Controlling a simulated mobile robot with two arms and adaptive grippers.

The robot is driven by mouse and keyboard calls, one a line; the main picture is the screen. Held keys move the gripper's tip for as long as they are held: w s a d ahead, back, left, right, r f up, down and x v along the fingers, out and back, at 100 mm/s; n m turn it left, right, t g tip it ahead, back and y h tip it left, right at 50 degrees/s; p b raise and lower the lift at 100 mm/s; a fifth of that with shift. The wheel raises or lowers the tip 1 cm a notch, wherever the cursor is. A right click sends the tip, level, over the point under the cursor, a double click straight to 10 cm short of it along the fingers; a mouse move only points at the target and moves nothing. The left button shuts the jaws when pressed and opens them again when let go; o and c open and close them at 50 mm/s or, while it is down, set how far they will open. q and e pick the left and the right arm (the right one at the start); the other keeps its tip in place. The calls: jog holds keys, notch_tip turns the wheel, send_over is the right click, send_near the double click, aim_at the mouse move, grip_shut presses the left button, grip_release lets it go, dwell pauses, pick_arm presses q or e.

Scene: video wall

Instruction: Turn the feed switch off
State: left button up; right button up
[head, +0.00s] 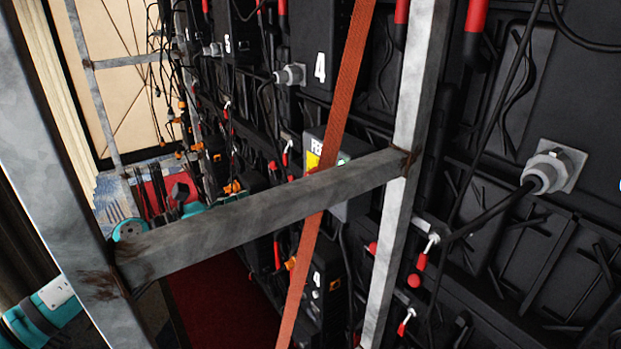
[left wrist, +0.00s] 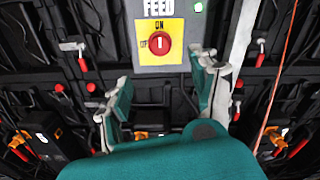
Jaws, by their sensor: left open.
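The feed switch is a red round knob (left wrist: 158,43) on a yellow plate, on a grey box (left wrist: 185,30) labelled FEED. Its white mark looks upright, toward ON; OFF is at the knob's left. A green light glows at the box's upper right. In the head view, the box's yellow plate (head: 313,161) shows partly behind a strap and bar; the knob cannot be made out. My right gripper is not in view.
A grey metal frame bar (head: 270,210) and post (head: 405,130) cross in front of the wall. An orange strap (head: 343,90) runs down past the box. Black panels carry cables, connectors (head: 548,172) and red-handled latches (head: 420,262). Red floor (head: 225,300) lies below.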

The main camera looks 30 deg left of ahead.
pick_arm(q)
jog(key=p+x, duration=0.3)
jog(key=x, duration=1.2)
jog(key=shift+c, duration=0.5)
jog(key=c, duration=1.1)
jog(key=shift+o, duration=0.2)
